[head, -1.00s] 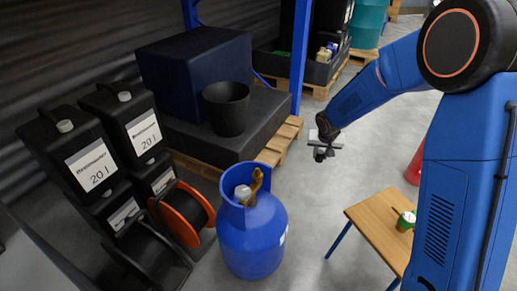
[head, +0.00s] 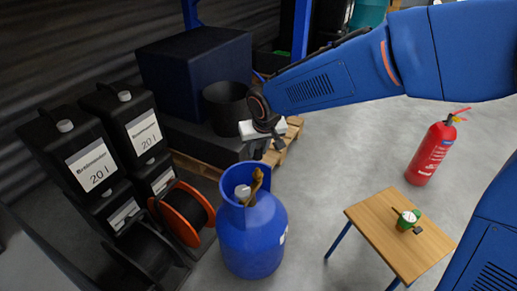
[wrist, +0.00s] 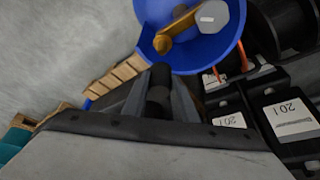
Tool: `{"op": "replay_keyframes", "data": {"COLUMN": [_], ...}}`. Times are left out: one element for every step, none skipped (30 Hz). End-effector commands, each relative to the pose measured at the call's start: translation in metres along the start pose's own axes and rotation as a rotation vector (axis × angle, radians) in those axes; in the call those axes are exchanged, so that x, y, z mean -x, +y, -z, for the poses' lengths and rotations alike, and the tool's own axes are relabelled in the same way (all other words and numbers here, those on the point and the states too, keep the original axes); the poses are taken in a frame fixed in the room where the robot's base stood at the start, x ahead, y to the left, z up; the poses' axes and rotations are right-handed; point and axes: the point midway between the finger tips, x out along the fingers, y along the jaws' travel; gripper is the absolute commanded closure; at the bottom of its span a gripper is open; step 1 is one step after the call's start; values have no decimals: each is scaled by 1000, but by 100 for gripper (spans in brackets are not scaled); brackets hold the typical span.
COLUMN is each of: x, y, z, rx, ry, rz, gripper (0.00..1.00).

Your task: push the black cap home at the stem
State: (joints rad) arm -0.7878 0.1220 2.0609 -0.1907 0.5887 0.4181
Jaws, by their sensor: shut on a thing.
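The black cap (wrist: 159,88) is a dark cylinder between the two fingers of my gripper (wrist: 158,100) in the wrist view. My gripper (head: 261,148) is shut on it. In the head view it hangs just above the blue gas cylinder (head: 252,240), and the cap is hard to tell from the dark fingers. The cylinder has a brass valve (head: 257,184) inside its open collar. The valve also shows in the wrist view (wrist: 174,32), ahead of the cap and apart from it. I cannot make out the stem clearly. A pale knob (wrist: 212,16) sits beside the valve.
Black canisters (head: 92,165) and an orange reel (head: 185,215) stand left of the cylinder. A black bucket (head: 226,103) is behind my gripper. A wooden table (head: 380,228) with a green gauge (head: 407,219) and a red extinguisher (head: 432,153) are at right.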

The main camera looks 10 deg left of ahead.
Motion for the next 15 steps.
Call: {"op": "replay_keyframes", "data": {"x": [-2,-2,-4,-5,-7,-9,-10,-12,-14,-16,-18,-21,-23,-26,-28], "y": [0,0,0,0,0,1,1,0,0,1,1,1,1,1,1], "z": [-1,-1,-2,-2,-3,-4,-4,-5,-6,-7,-8,-9,-10,-10,-11], "rx": [0,0,0,0,0,0,-1,-1,-1,-1,-1,-1,-1,-1,-2], "ry": [-1,-1,-2,-2,-2,-2,-1,-1,-1,-1,-1,-2,-2,-2,-1], "rz": [0,-1,-1,-1,-1,-1,-1,-1,0,0,-1,-1,-1,-1,-1], "gripper": [98,98,98,98,98,98,98,98,98,98,98,98,98,98,98]}}
